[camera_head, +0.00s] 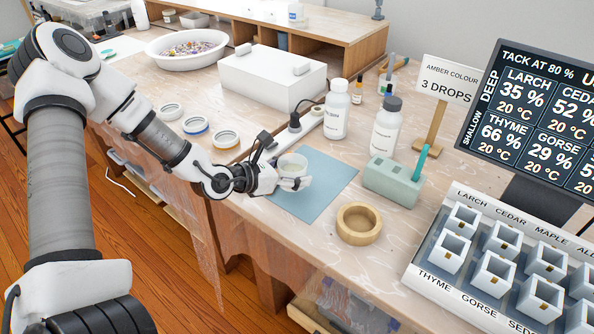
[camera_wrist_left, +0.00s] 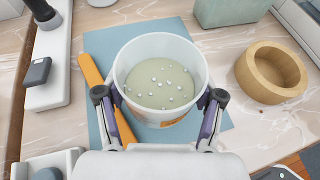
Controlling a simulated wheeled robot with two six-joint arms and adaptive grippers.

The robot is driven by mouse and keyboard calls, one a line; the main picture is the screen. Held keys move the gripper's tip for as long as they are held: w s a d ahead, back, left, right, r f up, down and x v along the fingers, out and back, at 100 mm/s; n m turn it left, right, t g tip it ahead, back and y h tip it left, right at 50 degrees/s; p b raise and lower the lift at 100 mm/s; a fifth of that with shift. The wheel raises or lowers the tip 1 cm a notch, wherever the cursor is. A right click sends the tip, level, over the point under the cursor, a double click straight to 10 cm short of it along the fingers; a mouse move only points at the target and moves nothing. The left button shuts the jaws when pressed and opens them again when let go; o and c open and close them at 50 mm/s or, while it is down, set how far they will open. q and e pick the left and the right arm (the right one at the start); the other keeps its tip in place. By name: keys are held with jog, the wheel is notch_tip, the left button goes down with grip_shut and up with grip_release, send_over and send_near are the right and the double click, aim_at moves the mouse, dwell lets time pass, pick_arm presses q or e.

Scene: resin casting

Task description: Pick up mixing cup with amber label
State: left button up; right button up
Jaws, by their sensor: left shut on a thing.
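The white mixing cup (camera_head: 293,163) is over the blue mat (camera_head: 333,177) in the head view. In the left wrist view the cup (camera_wrist_left: 160,52) holds pale, greenish resin with several small bubbles. Part of an amber label (camera_wrist_left: 172,123) shows low on its near side. My left gripper (camera_head: 290,181) is shut on the cup, with one finger on each side of it in the wrist view (camera_wrist_left: 159,98). I cannot tell whether the cup's base touches the mat. My right gripper is not in view.
An orange stick (camera_wrist_left: 98,88) lies on the mat left of the cup. A wooden ring (camera_head: 359,223) and a green block holder (camera_head: 393,182) are to the right. White bottles (camera_head: 337,112) and a white box (camera_head: 270,77) stand behind. Several white moulds (camera_head: 449,252) fill a tray at right.

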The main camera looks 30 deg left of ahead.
pick_arm(q)
jog(key=s+a+r+p, duration=0.1)
jog(key=s+a+p, duration=0.1)
jog(key=s+p, duration=1.1)
jog(key=shift+s+r, duration=0.2)
jog(key=shift+s, duration=0.65)
